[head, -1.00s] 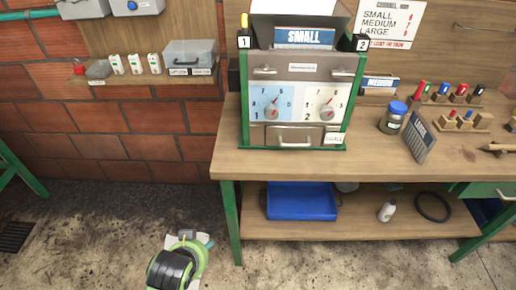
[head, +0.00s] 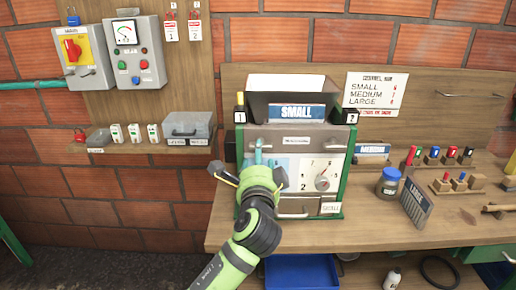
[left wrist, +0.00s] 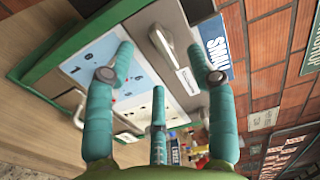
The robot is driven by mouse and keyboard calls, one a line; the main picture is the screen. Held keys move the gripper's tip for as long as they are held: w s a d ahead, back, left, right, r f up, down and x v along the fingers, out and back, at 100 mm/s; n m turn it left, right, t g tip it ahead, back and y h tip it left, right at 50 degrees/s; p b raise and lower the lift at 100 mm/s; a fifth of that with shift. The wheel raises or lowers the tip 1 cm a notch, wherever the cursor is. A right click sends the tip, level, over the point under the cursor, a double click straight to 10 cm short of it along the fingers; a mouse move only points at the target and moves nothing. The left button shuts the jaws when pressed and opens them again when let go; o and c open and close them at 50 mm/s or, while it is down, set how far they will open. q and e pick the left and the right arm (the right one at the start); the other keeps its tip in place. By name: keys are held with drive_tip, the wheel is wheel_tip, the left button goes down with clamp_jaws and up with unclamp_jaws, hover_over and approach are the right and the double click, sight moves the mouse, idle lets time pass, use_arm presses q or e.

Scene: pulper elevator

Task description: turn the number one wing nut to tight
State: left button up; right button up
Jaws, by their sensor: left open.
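The green-sided machine (head: 344,190) stands on the bench. A number 1 tag (head: 240,117) is at its upper left and a number 2 tag (head: 351,117) at its upper right. In the left wrist view a grey metal wing-shaped piece (left wrist: 160,42), which looks like the number one wing nut, shows between my fingers. My left gripper (head: 260,154) is raised at the upper left of the machine's front and hides that nut in the head view. Its teal fingers are spread in the left wrist view (left wrist: 160,62), nothing clamped between them. I cannot tell whether they touch the nut. My right gripper is out of view.
The right dial (head: 322,182) is clear, while my arm covers the left one. A SMALL sign (head: 296,113) stands on the machine. A wall shelf (head: 150,150) lies left.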

use_arm(q)
drive_tip(key=shift+w+p, duration=0.55)
drive_tip(key=shift+w, duration=2.2)
drive_tip(key=shift+f, duration=0.1)
clamp_jaws()
